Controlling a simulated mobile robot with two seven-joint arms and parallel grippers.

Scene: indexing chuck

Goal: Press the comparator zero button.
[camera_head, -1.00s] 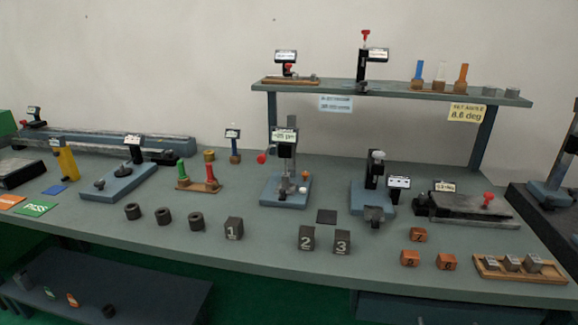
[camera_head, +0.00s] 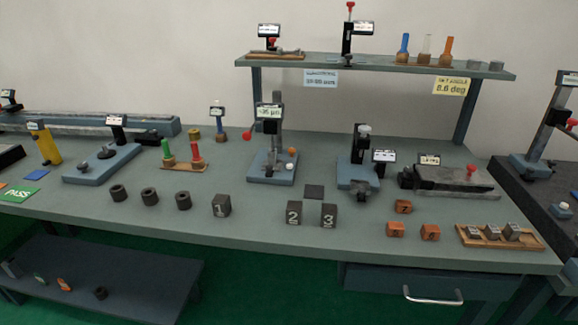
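The comparator stand (camera_head: 277,115) is in the middle of the bench, on a blue-grey base (camera_head: 261,174). Its small display (camera_head: 269,112) reads in µm, apparently minus a two-digit number, but the digits are blurred. A red ball-ended lever (camera_head: 247,135) sticks out to its left. An orange knob (camera_head: 291,151) and a small pale button-like part (camera_head: 287,166) are at the right of its base. I cannot tell from the picture which one is the zero button. Neither of my grippers is in view.
A raised shelf (camera_head: 376,67) is behind. A drawer handle (camera_head: 432,297) is under the front edge.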

